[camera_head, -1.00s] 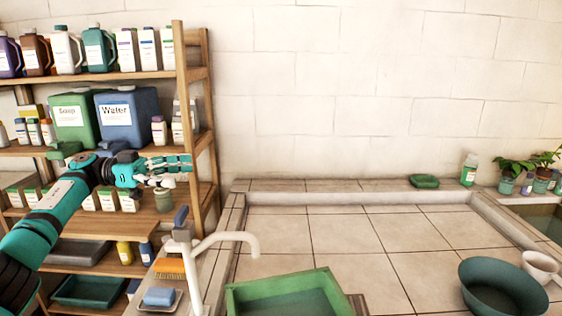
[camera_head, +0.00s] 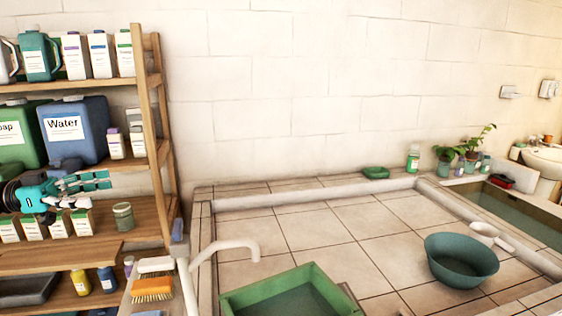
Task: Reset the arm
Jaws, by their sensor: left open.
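My left gripper (camera_head: 92,191) is teal and black and shows at the left in the head view. Its fingers point right, in front of the shelf, and are apart with nothing between them. It is just above a row of small white boxes (camera_head: 58,222) and to the left of a green-grey jar (camera_head: 122,216). I cannot tell whether it touches the boxes. Most of my left arm is outside the picture. My right arm and gripper do not show.
The wooden shelf (camera_head: 150,110) holds a blue Water container (camera_head: 75,130) and a green Soap container (camera_head: 20,135). A white faucet (camera_head: 228,243), a green tray (camera_head: 228,302) and a teal bowl (camera_head: 462,262) are by the tiled basin. The tiled floor (camera_head: 310,228) between is mostly clear.

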